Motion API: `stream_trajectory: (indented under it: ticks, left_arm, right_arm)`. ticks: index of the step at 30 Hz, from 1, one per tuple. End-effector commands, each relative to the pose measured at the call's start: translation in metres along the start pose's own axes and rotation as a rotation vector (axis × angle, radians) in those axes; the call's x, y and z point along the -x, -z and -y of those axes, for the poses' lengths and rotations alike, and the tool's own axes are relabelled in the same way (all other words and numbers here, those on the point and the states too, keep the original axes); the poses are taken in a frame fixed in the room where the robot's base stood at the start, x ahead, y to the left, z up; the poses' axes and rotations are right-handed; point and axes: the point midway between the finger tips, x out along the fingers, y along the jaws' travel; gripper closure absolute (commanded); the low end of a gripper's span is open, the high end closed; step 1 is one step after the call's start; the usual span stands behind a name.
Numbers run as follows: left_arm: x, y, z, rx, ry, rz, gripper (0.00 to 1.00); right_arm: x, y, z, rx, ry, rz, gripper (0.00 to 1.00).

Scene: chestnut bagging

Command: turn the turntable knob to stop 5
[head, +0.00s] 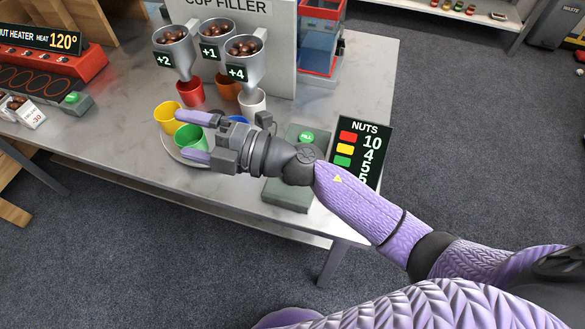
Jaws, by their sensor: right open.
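The turntable (172,152) is a grey round disc on the table, largely covered by cups and by my right gripper. A yellow cup (167,117) and a green cup (190,139) stand at its left side. A bit of blue (238,119), perhaps another cup, shows behind the gripper. My right gripper (186,135) is open over the turntable, its purple fingers pointing left; the green cup shows between them in the picture. I cannot tell whether they touch it. The turntable knob and its stop marks cannot be made out. My left gripper is out of view.
The cup filler (285,50) stands behind, with three funnels of nuts above red, orange and white cups. A grey box with a green FILL button (307,137) and a NUTS sign (361,150) stand at right. The heater (50,75) is far left.

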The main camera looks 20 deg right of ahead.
Motion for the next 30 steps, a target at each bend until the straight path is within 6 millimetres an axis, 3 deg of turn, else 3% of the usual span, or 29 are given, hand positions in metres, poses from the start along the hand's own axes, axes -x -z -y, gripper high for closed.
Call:
stream_trajectory:
  ticks: [2, 3, 5, 7, 9, 11, 14, 24, 30]
  left_arm:
    - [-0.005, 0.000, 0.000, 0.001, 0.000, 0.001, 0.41]
    - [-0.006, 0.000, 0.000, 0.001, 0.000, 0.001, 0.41]
    - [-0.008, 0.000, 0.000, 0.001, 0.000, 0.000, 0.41]
    - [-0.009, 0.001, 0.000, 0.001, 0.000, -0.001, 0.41]
    - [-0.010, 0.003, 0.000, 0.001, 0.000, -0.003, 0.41]
    - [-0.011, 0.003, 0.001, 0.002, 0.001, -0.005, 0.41]
    - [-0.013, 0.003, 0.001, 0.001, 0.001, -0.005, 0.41]
    - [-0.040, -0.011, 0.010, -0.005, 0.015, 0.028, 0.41]
    - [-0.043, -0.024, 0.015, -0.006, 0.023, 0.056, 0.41]
  right_arm:
    - [-0.002, 0.019, 0.033, 0.282, 0.323, -0.306, 0.07]
    - [0.011, 0.015, 0.055, 0.402, 0.536, -0.421, 0.07]
    - [0.041, -0.010, 0.077, 0.537, 0.863, -0.516, 0.07]
    - [0.080, -0.046, 0.081, 0.626, 1.205, -0.533, 0.07]
    - [0.112, -0.075, 0.072, 0.662, 1.459, -0.498, 0.07]
    - [0.129, -0.090, 0.063, 0.670, 1.598, -0.462, 0.07]
    - [0.142, -0.101, 0.061, 0.668, 1.689, -0.433, 0.07]
    - [0.151, -0.114, 0.137, 0.666, 1.688, -0.439, 0.07]
    - [0.153, -0.118, 0.152, 0.669, 1.686, -0.437, 0.07]
